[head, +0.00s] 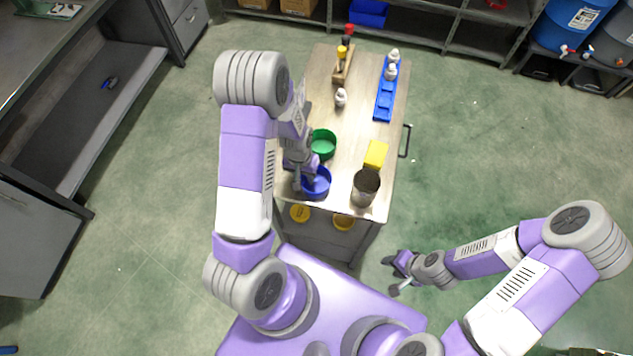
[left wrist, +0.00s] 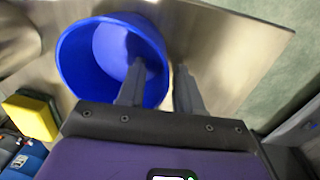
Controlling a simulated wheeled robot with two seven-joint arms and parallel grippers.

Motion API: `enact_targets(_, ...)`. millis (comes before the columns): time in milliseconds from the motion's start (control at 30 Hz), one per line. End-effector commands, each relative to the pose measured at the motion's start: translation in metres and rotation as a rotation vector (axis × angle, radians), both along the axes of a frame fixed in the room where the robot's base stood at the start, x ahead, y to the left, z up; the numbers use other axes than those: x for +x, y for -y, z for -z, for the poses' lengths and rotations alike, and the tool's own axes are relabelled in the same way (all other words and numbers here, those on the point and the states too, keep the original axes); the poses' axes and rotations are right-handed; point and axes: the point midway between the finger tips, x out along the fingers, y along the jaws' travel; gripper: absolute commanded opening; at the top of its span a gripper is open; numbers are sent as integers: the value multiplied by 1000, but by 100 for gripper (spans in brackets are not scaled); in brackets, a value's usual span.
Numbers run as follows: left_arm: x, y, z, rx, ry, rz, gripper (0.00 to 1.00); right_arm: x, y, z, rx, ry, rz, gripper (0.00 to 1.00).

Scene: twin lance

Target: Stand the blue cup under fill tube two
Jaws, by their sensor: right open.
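The blue cup (head: 318,187) stands upright on the near left part of the metal table. In the left wrist view its open mouth (left wrist: 75,62) faces the camera, and it looks empty. My left gripper (head: 304,180) is over its left side, fingers pointing down. In the left wrist view the gripper (left wrist: 158,75) is open, one finger inside the cup and the other outside, the wall between them with a visible gap. My right gripper (head: 391,275) is open and empty, off the table at the right. I cannot make out which thing is fill tube two.
A green cup (head: 323,144) stands just behind the blue one. A metal cup (head: 365,188) and yellow block (head: 376,154) are to the right. Farther back are a white bottle (head: 341,97), a blue tray (head: 385,100) and a wooden rack (head: 343,70) with red- and yellow-topped items.

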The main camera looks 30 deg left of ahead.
Motion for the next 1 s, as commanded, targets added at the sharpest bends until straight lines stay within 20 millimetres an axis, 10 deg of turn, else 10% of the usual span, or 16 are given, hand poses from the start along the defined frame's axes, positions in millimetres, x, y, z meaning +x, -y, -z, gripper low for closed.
enact_targets(267,1,0,4,0,2,1,35,0,0,0,0,-1,0,43)
enact_targets(500,0,0,4,0,2,1,0,0,0,0,0,-1,0,43)
enact_targets(1000,1,1,-10,0,5,2,0,0,0,-2,0,-1,0,43)
